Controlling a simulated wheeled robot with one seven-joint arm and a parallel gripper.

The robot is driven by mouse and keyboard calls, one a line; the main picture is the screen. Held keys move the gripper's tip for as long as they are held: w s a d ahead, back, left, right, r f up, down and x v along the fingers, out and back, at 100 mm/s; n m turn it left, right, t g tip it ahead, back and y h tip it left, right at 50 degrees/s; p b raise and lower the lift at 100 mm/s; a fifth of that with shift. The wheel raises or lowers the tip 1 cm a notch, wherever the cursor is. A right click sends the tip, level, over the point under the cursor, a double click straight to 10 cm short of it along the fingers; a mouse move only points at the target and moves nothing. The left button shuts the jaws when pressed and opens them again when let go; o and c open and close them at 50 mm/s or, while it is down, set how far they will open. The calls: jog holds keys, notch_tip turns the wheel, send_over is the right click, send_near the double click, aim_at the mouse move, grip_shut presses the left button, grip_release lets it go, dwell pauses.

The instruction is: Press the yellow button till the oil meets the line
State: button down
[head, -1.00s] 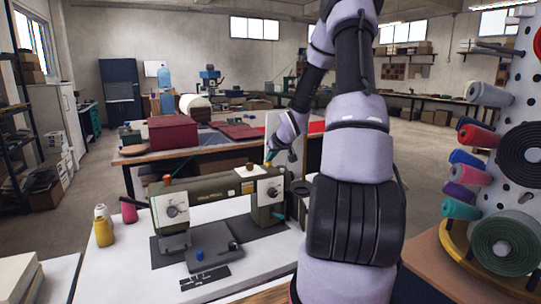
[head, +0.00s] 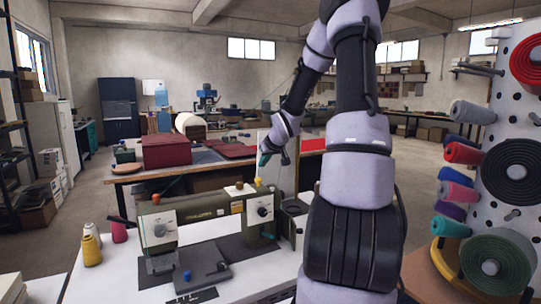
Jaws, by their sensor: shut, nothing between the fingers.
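The yellow button (head: 258,182) sits on top of the right end of the green sewing machine (head: 205,212). The machine stands on a white table (head: 110,280) left of my arm. My gripper (head: 263,161) is shut and empty, pointing down. It appears a little above the yellow button, with a small gap between them in the picture. A brown cap (head: 239,185) on a pale plate sits just left of the button. The oil and its line are too small to make out.
An orange knob (head: 156,198) and a blue knob (head: 186,275) are on the machine. Fabric rolls (head: 457,190) hang at the right. A table with a dark red box (head: 167,151) stands behind.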

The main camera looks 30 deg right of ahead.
jog(key=v, duration=0.6)
jog(key=shift+s, duration=0.1)
dwell(0.9)
jog(key=s+a+r+m, duration=0.1)
jog(key=s+a+r, duration=0.3)
jog(key=s, duration=0.6)
jog(key=s+a+r+m+g+y, duration=0.1)
jog(key=s+a+r, duration=0.4)
jog(key=s, duration=0.5)
jog(key=s+a+r+m+g, duration=0.1)
jog(key=s+a+r, duration=0.4)
jog(key=s, duration=0.5)
jog(key=shift+a+m+y, duration=0.4)
jog(key=shift+a+m, duration=0.4)
jog(key=shift+a, duration=0.25)
